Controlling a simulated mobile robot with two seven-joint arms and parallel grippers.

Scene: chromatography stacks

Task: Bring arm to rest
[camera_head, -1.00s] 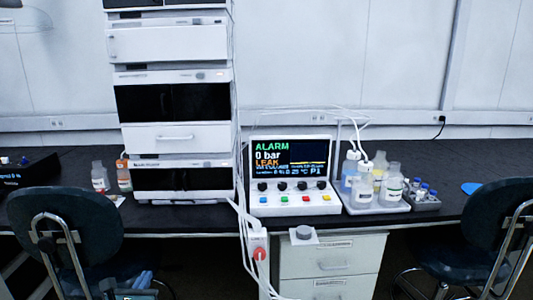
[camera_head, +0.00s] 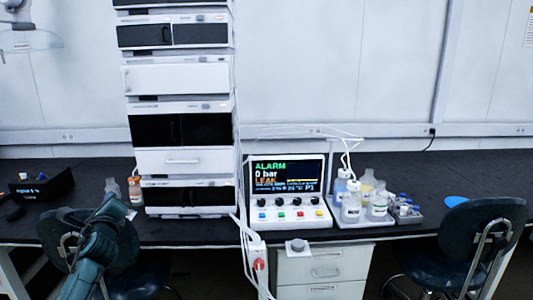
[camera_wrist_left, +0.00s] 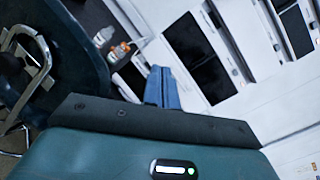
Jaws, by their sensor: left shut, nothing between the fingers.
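My left arm comes in at the lower left of the head view, teal and dark. Its gripper (camera_head: 110,207) is raised in front of the bench, left of the chromatography stack (camera_head: 182,160), and overlaps the left chair in the picture. In the left wrist view the two blue fingers (camera_wrist_left: 162,88) are together with nothing between them. That view is tilted and shows the stack (camera_wrist_left: 195,45) beyond the fingers. My right gripper is in neither view.
The bench (camera_head: 80,190) holds a control unit (camera_head: 288,192) reading ALARM, 0 bar, LEAK, and a tray of bottles (camera_head: 350,221). Small bottles (camera_head: 135,190) stand left of the stack. Chairs stand at left (camera_head: 60,235) and right (camera_head: 470,235). A drawer unit (camera_head: 322,270) is below.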

